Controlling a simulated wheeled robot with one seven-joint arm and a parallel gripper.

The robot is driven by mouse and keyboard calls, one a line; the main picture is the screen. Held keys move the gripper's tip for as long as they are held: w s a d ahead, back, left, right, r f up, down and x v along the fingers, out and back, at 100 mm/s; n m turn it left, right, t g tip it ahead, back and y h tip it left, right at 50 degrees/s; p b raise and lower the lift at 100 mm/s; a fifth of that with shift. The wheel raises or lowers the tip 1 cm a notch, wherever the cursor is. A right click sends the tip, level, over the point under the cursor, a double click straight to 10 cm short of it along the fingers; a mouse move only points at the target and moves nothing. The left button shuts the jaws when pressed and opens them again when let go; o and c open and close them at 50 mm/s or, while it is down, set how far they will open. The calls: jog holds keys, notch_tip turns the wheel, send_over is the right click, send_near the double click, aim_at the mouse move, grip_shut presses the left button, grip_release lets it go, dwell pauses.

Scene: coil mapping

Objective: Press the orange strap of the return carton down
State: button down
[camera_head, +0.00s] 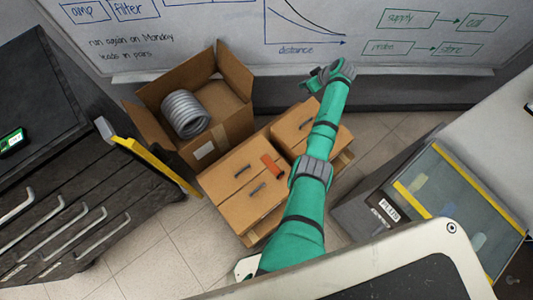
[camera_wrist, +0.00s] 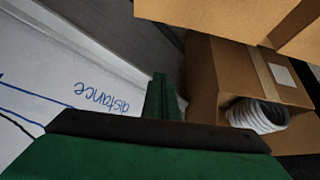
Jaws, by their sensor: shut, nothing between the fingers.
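Two closed tan cartons stand side by side on a pallet in the head view. The nearer, left carton (camera_head: 235,200) has an orange strap (camera_head: 271,165) on its top near the edge facing the other carton, and two dark handles or slots. The farther carton (camera_head: 308,125) is partly hidden behind my green arm. My gripper (camera_head: 311,84) is past the far carton, close to the whiteboard and apart from the strap. In the wrist view my gripper (camera_wrist: 163,100) has its green fingers together and empty. The strap does not show in the wrist view.
An open carton (camera_head: 224,92) holding a grey coil (camera_head: 185,115) stands at left; the coil also shows in the wrist view (camera_wrist: 257,115). The whiteboard (camera_head: 230,40) lies behind. A dark drawer cabinet (camera_head: 60,190) and a yellow-edged bin (camera_head: 440,190) flank the cartons.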

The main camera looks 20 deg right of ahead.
jog(key=v, duration=0.9)
jog(key=s+a+f+m, duration=0.1)
jog(key=s+a+f, duration=0.1)
jog(key=a+f, duration=0.2)
jog(key=s+a+f+t+h, duration=0.1)
jog(key=s+a+f, duration=0.1)
jog(key=a+f, duration=0.2)
jog(key=s+a+f+m+h, duration=0.1)
jog(key=s+a+f, duration=0.1)
jog(key=a+f, duration=0.3)
jog(key=shift+a+m, duration=0.3)
jog(key=shift+a, duration=0.05)
jog(key=s+a+f, duration=0.1)
jog(key=s+a, duration=0.2)
jog(key=s+a+f+m+t+h, duration=0.1)
jog(key=s+a, duration=0.3)
jog(key=s+a+f+t, duration=0.1)
jog(key=s+a, duration=0.2)
jog(key=s, duration=0.1)
jog(key=shift+s+a+m+h, duration=0.25)
jog(key=shift+a+m+h, duration=0.05)
jog(key=shift+m+h, duration=0.1)
jog(key=shift+s+a+r, duration=0.1)
jog(key=shift+s+a, duration=0.2)
jog(key=shift+s, duration=0.1)
